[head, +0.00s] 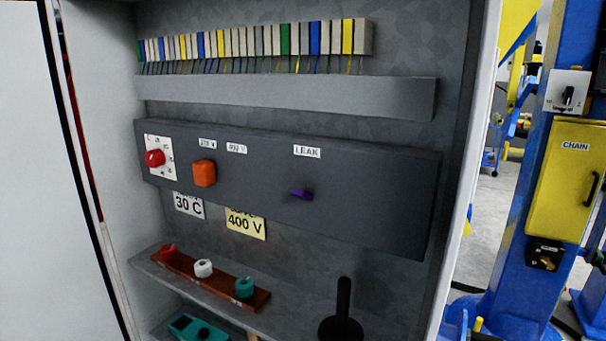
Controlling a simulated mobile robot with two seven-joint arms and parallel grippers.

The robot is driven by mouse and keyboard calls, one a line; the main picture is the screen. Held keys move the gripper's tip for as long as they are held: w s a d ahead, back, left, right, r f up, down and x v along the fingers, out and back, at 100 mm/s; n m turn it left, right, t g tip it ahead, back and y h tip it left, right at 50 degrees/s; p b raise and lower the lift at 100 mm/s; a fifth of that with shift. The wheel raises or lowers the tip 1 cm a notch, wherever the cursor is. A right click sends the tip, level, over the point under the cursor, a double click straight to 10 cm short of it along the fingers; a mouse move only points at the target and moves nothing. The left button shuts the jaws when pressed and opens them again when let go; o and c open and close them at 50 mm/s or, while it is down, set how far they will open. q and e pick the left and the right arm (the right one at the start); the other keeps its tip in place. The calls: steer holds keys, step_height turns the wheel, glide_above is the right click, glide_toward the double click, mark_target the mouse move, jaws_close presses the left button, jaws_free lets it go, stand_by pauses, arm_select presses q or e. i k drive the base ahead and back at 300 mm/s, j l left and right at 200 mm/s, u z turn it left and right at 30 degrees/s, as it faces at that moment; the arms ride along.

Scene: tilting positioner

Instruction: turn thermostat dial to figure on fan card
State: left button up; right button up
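The thermostat dial (155,158) is a red knob on a white scale plate, at the left end of the dark grey panel in the open cabinet. The scale figures are too small to read surely. Below the panel, a white card (188,205) reads "30 C"; its upper line is partly hidden by the panel. A yellow card (246,223) beside it reads "400 V", its top line also partly covered. Neither of my grippers shows in the head view.
An orange knob (204,173) and a purple lever (301,194) under a "LEAK" label share the panel. A shelf below holds a wooden strip (213,280) with red, white and teal knobs, and a black upright handle (343,300). A yellow "CHAIN" box (566,190) hangs outside right.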

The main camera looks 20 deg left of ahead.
mark_target(155, 158)
steer(key=u, duration=1.6)
